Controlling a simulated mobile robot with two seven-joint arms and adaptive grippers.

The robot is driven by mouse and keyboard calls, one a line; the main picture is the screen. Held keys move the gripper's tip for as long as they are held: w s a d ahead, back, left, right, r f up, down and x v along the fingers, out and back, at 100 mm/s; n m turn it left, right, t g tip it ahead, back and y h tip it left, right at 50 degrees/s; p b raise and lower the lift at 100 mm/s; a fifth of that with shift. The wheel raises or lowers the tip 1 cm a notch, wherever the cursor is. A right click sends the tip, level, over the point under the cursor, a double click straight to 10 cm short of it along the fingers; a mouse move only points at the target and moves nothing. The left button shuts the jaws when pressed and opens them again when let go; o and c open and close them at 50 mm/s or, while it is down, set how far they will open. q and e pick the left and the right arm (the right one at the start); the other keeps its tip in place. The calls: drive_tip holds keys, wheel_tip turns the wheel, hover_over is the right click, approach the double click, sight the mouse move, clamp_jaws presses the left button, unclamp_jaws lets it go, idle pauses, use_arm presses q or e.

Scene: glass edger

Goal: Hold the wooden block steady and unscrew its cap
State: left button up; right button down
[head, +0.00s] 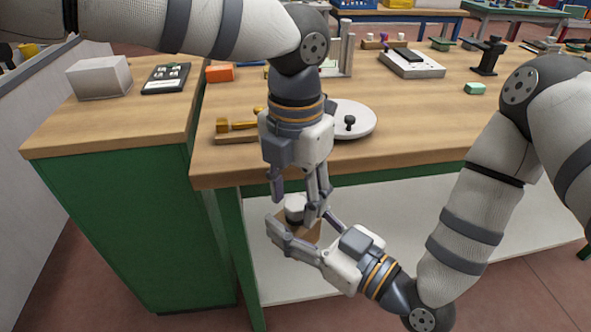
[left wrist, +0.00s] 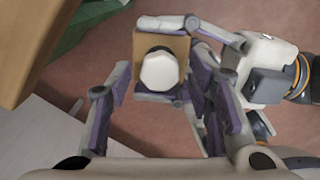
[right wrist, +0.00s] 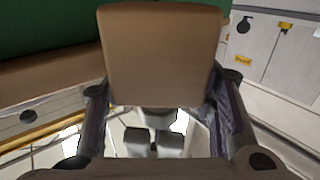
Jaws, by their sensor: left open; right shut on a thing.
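The wooden block (head: 309,232) is in the air in front of the bench, clamped between the two fingers of my right gripper (head: 303,228). Its broad tan face (right wrist: 160,55) fills the upper middle of the right wrist view. A white cap (head: 295,203) with a dark collar sits on the block, facing up towards my left gripper (head: 297,196). That gripper points down from above, open, with its fingers spread on either side of the cap. In the left wrist view the cap (left wrist: 160,70) lies between the fingers, apart from them, in front of the block (left wrist: 178,45).
The wooden bench top (head: 420,110) is behind the grippers. It bears a round white plate (head: 355,122), a brass-coloured tool (head: 237,126) and a grey device (head: 412,64). A green cabinet (head: 125,220) stands left. A white lower shelf (head: 400,220) lies beneath the bench.

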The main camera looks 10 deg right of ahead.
use_arm(q)
drive_tip(key=shift+f, duration=0.55)
clamp_jaws()
drive_tip(key=n, duration=1)
drive_tip(key=shift+o, duration=0.3)
unclamp_jaws()
